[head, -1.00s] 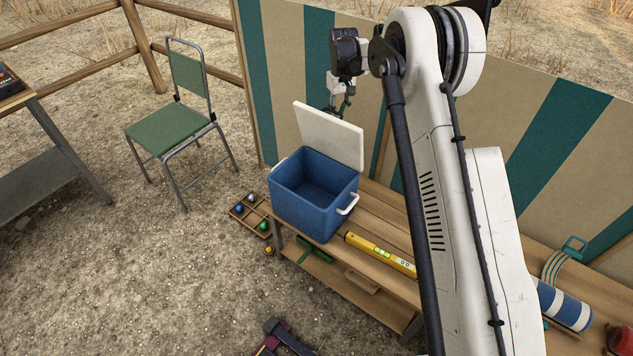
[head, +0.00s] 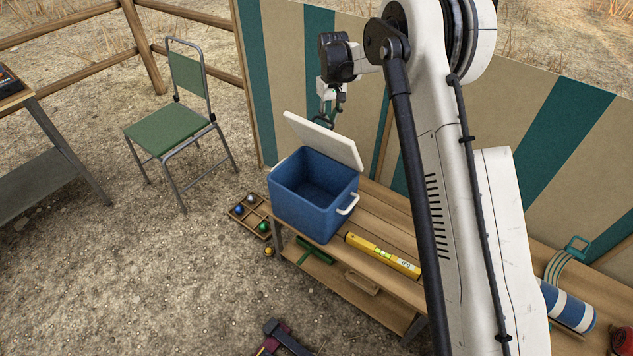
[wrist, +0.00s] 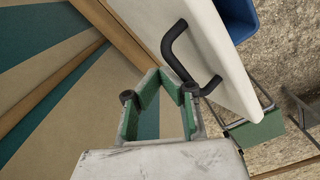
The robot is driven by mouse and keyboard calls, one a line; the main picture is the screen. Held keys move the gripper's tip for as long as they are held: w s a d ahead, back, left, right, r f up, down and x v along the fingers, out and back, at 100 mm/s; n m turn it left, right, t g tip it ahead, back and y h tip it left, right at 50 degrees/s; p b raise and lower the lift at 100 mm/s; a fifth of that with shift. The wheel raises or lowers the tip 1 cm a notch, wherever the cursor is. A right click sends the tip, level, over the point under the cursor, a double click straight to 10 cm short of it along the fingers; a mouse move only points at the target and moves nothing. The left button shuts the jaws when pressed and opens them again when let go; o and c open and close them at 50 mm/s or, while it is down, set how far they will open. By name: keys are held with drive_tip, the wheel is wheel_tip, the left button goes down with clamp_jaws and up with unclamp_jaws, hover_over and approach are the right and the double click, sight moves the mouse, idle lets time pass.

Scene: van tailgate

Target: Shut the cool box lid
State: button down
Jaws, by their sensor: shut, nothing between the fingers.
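The blue cool box (head: 308,205) stands on the left end of the wooden bench, open at the top, its inside empty. Its white lid (head: 322,139) is partly lowered and tilts over the back of the opening. In the wrist view the lid (wrist: 196,48) carries a dark handle (wrist: 178,55) on its outer face. My gripper (head: 325,122) is behind the lid at its upper edge. In the wrist view my gripper (wrist: 163,86) has its green-padded fingers shut, close to the lid's outer face and handle. I cannot tell whether they touch it.
A yellow spirit level (head: 383,255) lies on the bench right of the box. A blue-and-white roll (head: 567,306) lies farther right. A striped windbreak (head: 290,60) stands close behind. A tray of balls (head: 250,214) and a green chair (head: 168,129) are on the left.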

drive_tip(key=shift+s+a, duration=0.65)
drive_tip(key=shift+s, duration=0.15)
wheel_tip(320, 180, up, 9)
drive_tip(key=p, duration=0.3)
drive_tip(key=shift+w+d, duration=0.35)
drive_tip(key=shift+w, duration=0.05)
idle(1.5)
